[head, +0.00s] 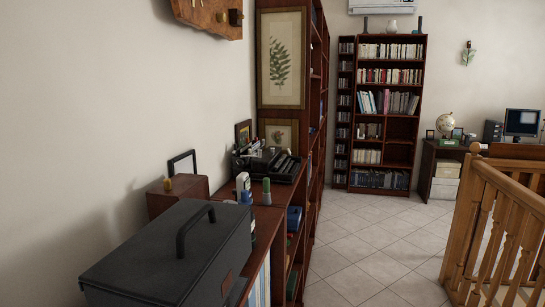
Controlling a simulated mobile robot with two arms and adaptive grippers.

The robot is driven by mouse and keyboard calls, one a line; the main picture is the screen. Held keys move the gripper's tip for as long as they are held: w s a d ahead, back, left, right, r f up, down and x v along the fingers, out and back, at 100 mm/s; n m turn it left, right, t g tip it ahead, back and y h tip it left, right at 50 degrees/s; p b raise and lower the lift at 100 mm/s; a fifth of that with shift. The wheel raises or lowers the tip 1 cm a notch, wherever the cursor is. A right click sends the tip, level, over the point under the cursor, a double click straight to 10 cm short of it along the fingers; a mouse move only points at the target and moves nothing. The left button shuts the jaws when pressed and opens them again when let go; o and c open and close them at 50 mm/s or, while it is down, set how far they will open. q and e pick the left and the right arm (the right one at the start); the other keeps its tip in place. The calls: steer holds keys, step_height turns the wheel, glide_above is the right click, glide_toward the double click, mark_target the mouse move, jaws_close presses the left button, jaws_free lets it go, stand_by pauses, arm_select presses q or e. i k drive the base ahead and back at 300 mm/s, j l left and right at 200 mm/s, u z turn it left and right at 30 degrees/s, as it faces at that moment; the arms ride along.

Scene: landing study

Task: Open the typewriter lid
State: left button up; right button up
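A dark grey box-shaped case (170,262) with a shut lid and a black carrying handle (193,230) on top sits in the left foreground, on the near end of the low shelf. It looks like a lidded typewriter case, but its inside is hidden and its near edge is cut off by the frame. A black machine that looks like an uncovered typewriter (285,169) stands further along the same shelf, against the wall. Neither of my grippers is in view.
The low brown bookshelf (268,216) also carries a brown wooden box (178,193), stamps (244,189) and a small frame. Tall bookcases (386,112) stand at the back. A wooden railing (490,225) is at the right. The tiled floor (368,245) between is clear.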

mark_target(271, 154)
steer(key=u, duration=0.5)
steer(key=i+l+u, duration=0.2)
steer(key=l, duration=0.15)
steer(key=i+l+u, duration=0.15)
steer(key=l, duration=0.2)
steer(key=i+l+u, duration=0.2)
steer(key=l, duration=0.2)
steer(key=l+u, duration=0.2)
steer(key=l, duration=0.2)
steer(key=i, duration=0.05)
